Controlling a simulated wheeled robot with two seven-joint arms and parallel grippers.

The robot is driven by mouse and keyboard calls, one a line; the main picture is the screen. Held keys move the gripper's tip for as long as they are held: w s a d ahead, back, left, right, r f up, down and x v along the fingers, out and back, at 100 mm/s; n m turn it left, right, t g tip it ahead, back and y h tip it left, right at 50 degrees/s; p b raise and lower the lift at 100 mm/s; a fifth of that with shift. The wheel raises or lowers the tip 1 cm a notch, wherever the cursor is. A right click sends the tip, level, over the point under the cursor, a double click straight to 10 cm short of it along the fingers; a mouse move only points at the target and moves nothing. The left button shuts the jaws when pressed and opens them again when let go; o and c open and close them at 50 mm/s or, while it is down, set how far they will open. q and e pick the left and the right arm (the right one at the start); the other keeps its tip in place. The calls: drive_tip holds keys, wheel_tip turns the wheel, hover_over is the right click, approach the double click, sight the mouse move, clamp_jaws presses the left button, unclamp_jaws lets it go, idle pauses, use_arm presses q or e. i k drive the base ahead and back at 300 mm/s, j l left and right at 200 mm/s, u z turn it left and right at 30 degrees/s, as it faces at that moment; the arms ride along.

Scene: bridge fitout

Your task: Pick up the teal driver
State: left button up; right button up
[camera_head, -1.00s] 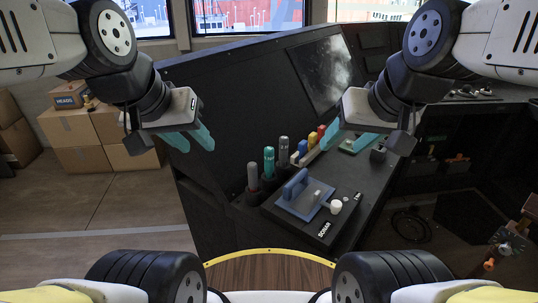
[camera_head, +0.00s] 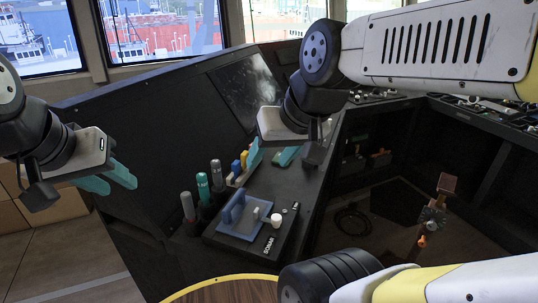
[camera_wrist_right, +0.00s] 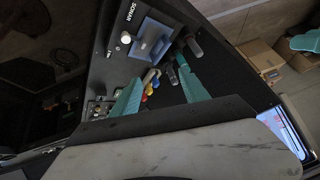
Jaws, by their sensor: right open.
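The teal driver (camera_head: 203,188) stands upright in a dark holder at the left edge of the console, between a grey-handled tool (camera_head: 188,207) and another dark grey one (camera_head: 217,174). Only its upper part shows. My right gripper (camera_head: 270,155) is open above the console, behind and to the right of the driver, not touching it. In the right wrist view, its teal fingers (camera_wrist_right: 160,92) are spread, with the row of handles near the right finger. My left gripper (camera_head: 108,180) is open and empty, off the console to the left of the driver.
A sonar box (camera_head: 260,240) with a blue handled plate (camera_head: 240,219) sits just right of the tools. A tray with blue and yellow pieces (camera_head: 243,163) lies behind. The sloped console panel (camera_head: 150,130) rises behind. Cardboard boxes (camera_head: 50,208) stand at left.

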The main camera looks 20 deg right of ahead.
sight(202, 180)
drive_tip(key=k+l, duration=0.3)
drive_tip(key=k+l+u, duration=0.1)
drive_tip(key=l, duration=0.35)
drive_tip(key=k+l+u, duration=0.1)
drive_tip(key=l, duration=0.3)
drive_tip(key=k+l+u, duration=0.15)
drive_tip(key=l, duration=0.25)
drive_tip(key=i+l, duration=0.15)
drive_tip(key=l, duration=0.15)
drive_tip(key=i+l+u, duration=0.15)
drive_tip(key=l, duration=0.2)
drive_tip(key=i+l, duration=0.15)
drive_tip(key=l, duration=0.15)
drive_tip(key=i+l+u, duration=0.15)
drive_tip(key=l, duration=0.2)
drive_tip(key=i+l+u, duration=0.2)
drive_tip(key=i+l, duration=0.3)
drive_tip(key=l+u, duration=0.1)
drive_tip(key=u, duration=1.05)
